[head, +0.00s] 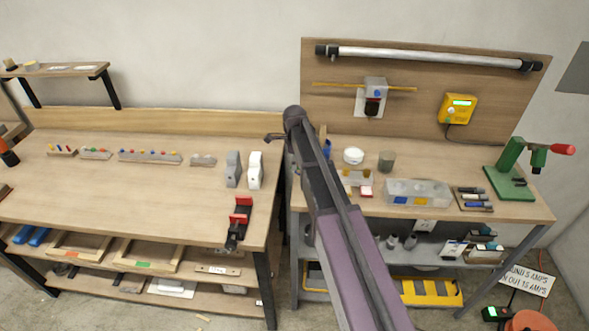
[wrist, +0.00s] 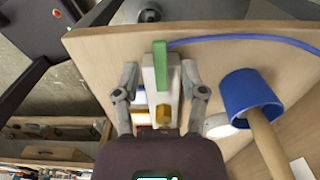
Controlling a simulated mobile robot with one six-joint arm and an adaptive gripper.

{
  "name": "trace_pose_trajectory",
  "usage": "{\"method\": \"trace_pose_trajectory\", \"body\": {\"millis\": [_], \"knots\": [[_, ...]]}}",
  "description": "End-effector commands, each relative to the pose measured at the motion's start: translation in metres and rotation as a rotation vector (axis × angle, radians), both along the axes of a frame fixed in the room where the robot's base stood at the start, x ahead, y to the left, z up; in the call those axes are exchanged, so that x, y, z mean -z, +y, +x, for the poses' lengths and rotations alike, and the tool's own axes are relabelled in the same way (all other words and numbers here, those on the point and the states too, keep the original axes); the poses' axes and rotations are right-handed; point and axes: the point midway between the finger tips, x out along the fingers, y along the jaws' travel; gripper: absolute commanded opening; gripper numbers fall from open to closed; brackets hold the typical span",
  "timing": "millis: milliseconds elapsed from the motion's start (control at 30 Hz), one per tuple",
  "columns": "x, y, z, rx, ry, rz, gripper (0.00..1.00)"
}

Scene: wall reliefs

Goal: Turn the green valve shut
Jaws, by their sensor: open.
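The green valve handle (wrist: 160,62) is a narrow bar in the middle of the wrist view. It points up the picture, in line with the pale block (wrist: 149,85) it sits over. A brass-yellow part (wrist: 163,113) shows just below it. My gripper (wrist: 160,76) is open, with one finger on each side of the green handle and a visible gap to both. I cannot tell how far the fingertips are from it in depth. In the head view my arm covers the valve's place.
A blue cup (wrist: 248,95) with a wooden handle in it stands close to the right finger. A blue hose (wrist: 240,40) runs off to the right. A white round container (head: 353,155) and a clear bin (head: 418,192) stand on the right bench. The left bench (head: 110,188) has free room.

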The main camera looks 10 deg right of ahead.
Motion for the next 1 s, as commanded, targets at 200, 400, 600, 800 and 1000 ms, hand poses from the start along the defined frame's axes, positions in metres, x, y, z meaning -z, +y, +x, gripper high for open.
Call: {"method": "trace_pose_trajectory", "body": {"millis": [200, 400, 600, 800, 1000], "knots": [[0.011, 0.0, 0.0, 0.0, 0.0, 0.0, 0.54], [0.0121, 0.0, 0.0, 0.0, 0.0, 0.0, 0.54], [0.0118, 0.0, 0.0, 0.0, 0.0, 0.0, 0.54], [0.0118, 0.0, 0.0, 0.0, 0.0, 0.0, 0.04], [0.0119, 0.0, -0.0001, 0.0, 0.0, 0.0, 0.0]]}}
